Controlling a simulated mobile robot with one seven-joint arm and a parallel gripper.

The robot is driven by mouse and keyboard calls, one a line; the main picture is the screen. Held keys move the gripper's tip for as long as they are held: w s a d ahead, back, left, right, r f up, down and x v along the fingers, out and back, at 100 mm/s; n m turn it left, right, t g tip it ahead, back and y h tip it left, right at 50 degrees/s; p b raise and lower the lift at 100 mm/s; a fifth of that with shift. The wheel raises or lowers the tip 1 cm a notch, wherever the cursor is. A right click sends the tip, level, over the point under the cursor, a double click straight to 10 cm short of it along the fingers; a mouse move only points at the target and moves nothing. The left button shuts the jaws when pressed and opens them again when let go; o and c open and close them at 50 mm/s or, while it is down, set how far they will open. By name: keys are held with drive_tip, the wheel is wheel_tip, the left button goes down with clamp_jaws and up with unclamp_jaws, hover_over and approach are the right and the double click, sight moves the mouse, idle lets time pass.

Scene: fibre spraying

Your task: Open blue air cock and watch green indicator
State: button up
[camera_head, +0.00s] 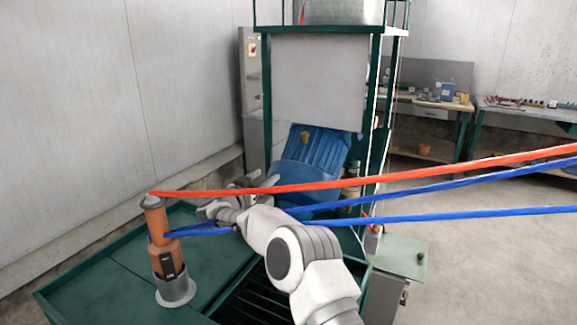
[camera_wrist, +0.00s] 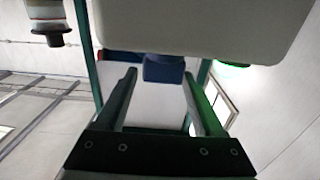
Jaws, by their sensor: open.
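In the wrist view, a small blue part (camera_wrist: 164,69), which looks like the air cock, sits under a large pale block. My gripper (camera_wrist: 160,76) is open, with its two fingers on either side of the blue part in the picture; I cannot tell whether they touch it. A bright green patch (camera_wrist: 233,65), possibly the indicator, shows at the pale block's lower right edge. The right finger has a green tint. In the head view, my arm reaches toward the blue chute, and the cock and indicator cannot be made out.
An orange tool (camera_head: 163,239) stands in a grey holder (camera_head: 175,290) on the green bench (camera_head: 110,275). A blue chute (camera_head: 315,150) stands behind.

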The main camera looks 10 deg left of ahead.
drive_tip(key=s+d+r+b, duration=0.1)
drive_tip(key=d+r, duration=0.7)
drive_tip(key=d, duration=0.3)
drive_tip(key=shift+s+d+r, duration=0.2)
drive_tip(key=shift+d+r, duration=0.1)
drive_tip(key=shift+r, duration=0.05)
drive_tip(key=s+r+n+t+y, duration=0.1)
drive_tip(key=s+r+n+y, duration=0.25)
drive_tip(key=r+y, duration=0.4)
drive_tip(key=s+d+r+n+g+y, duration=0.25)
drive_tip(key=s+r, duration=0.25)
drive_tip(key=s, duration=0.3)
drive_tip(key=s+d+f+g+h, duration=0.1)
drive_tip(key=s+d+f+g, duration=0.2)
drive_tip(key=s, duration=0.9)
drive_tip(key=s+d+f+m+g+h, duration=0.1)
drive_tip(key=s+d+f+g, duration=0.2)
drive_tip(key=s+d+f, duration=0.5)
drive_tip(key=s+d+f+m+g+h, duration=0.1)
drive_tip(key=s+d+f+g, duration=0.3)
drive_tip(key=s, duration=1.3)
drive_tip(key=d+f, duration=0.1)
drive_tip(key=d, duration=0.3)
drive_tip(key=shift+s+d+f+h, duration=0.15)
drive_tip(key=shift+d+f+h, duration=0.1)
drive_tip(key=shift+d+h, duration=0.15)
